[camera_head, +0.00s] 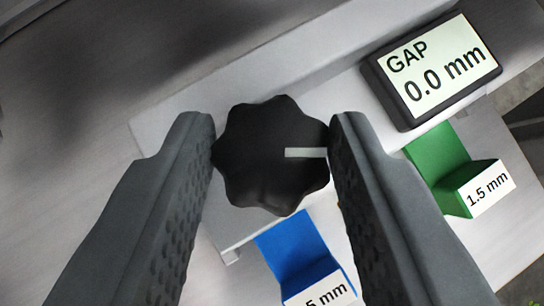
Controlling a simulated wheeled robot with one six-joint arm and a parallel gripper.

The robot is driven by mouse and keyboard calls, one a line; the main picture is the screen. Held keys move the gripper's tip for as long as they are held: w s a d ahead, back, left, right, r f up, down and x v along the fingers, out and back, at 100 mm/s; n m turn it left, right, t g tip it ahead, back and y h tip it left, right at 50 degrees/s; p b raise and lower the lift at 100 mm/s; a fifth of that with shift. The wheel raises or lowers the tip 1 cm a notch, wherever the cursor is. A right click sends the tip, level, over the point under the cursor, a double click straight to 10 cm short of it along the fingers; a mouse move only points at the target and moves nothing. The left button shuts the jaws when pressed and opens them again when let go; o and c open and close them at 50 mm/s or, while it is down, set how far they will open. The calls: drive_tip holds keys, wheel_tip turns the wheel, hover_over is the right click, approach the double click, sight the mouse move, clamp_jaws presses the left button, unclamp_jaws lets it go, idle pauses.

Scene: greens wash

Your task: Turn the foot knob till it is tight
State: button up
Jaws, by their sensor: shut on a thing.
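The foot knob (265,180) is black with a lobed rim and a pale pointer line that points right in the picture. My gripper (271,145) has one dark grey finger on each side of the knob, and both fingertips touch its rim. It is shut on the knob. A display (433,70) at the upper right reads "GAP 0.0 mm". What lies beneath the knob is hidden.
A green piece (438,155) labelled "1.5 mm" lies right of my right finger. A blue piece (293,248) with a partly cut-off label ending in "5 mm" lies below the knob, between my fingers. A grey surface fills the upper left.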

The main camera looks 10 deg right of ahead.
drive_tip(key=shift+d+n+y, duration=0.1)
drive_tip(key=shift+n+y, duration=0.4)
drive_tip(key=shift+d+n+y, duration=0.1)
drive_tip(key=shift+n+y, duration=1)
drive_tip(key=shift+n, duration=0.4)
drive_tip(key=shift+d+n+y, duration=0.1)
drive_tip(key=shift+n+y, duration=0.3)
drive_tip(key=shift+n, duration=0.1)
drive_tip(key=shift+w+d+n+g+y, duration=0.1)
drive_tip(key=shift+n+g+y, duration=0.2)
drive_tip(key=shift+n+y, duration=0.65)
drive_tip(key=shift+d+n+g+y, duration=0.1)
drive_tip(key=shift+n+g+y, duration=0.2)
drive_tip(key=shift+n+y, duration=0.65)
drive_tip(key=shift+n, duration=0.7)
drive_tip(key=n+g, duration=0.1)
drive_tip(key=n+g+y, duration=0.1)
drive_tip(key=n, duration=0.1)
drive_tip(key=n+g+y, duration=0.1)
drive_tip(key=shift+w+d+n, duration=0.2)
drive_tip(key=shift+w+n, duration=0.05)
drive_tip(key=shift+n, duration=0.05)
drive_tip(key=n+g+y, duration=0.1)
drive_tip(key=n+g, duration=0.3)
drive_tip(key=n, duration=0.1)
drive_tip(key=shift+w, duration=0.15)
drive_tip(key=shift+n, duration=0.3)
